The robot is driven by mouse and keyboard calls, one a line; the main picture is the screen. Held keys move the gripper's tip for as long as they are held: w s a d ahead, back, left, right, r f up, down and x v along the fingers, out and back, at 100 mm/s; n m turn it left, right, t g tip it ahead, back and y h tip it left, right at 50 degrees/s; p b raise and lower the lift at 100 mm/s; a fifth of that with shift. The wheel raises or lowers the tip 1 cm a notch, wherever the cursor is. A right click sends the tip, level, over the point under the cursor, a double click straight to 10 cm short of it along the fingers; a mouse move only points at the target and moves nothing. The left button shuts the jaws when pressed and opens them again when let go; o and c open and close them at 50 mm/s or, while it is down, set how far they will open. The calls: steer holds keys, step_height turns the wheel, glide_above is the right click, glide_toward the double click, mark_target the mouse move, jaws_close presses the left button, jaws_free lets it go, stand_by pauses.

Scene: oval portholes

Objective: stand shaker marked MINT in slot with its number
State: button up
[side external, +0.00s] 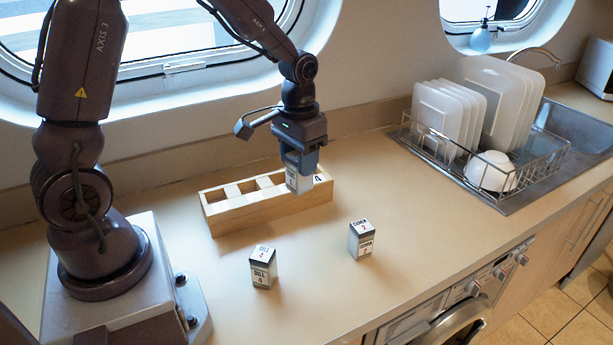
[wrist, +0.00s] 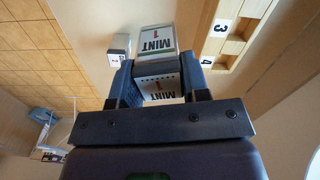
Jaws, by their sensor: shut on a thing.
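My gripper (side external: 299,160) is shut on a white shaker with a dark band, the MINT shaker (side external: 298,183). In the wrist view the MINT shaker (wrist: 157,40) shows the word MINT and a red 1, between my fingers (wrist: 158,84). It is held roughly upright, overlapping the right part of the wooden slot rack (side external: 240,219) in the side view. In the wrist view the rack (wrist: 229,48) lies to the right of the shaker, with labels 3 and 4 showing. The left compartments look empty; the shaker hides part of the rack.
A DILL shaker (side external: 262,267) and a CUMIN shaker (side external: 361,240) stand on the counter in front of the rack. A wire dish rack (side external: 543,165) with white dishes stands at the right beside the sink. The counter between is clear. The wall and porthole window are behind.

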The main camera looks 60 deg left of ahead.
steer(key=s+a+f+n, duration=0.2)
steer(key=s+a+n, duration=1.05)
steer(key=a, duration=0.35)
steer(key=shift+s+d+f+n, duration=0.1)
steer(key=shift+s+f+n, duration=0.1)
steer(key=shift+f+n, duration=0.45)
steer(key=shift+s+f+n, duration=0.15)
steer(key=shift+f+n, duration=0.15)
steer(key=shift+f, duration=0.6)
steer(key=shift+s+d+f+n, duration=0.1)
steer(key=shift+s+f+n, duration=0.1)
steer(key=shift+f+n, duration=0.45)
steer(key=shift+f, duration=2.05)
steer(key=o, duration=1.5)
step_height(320, 180, up, 7)
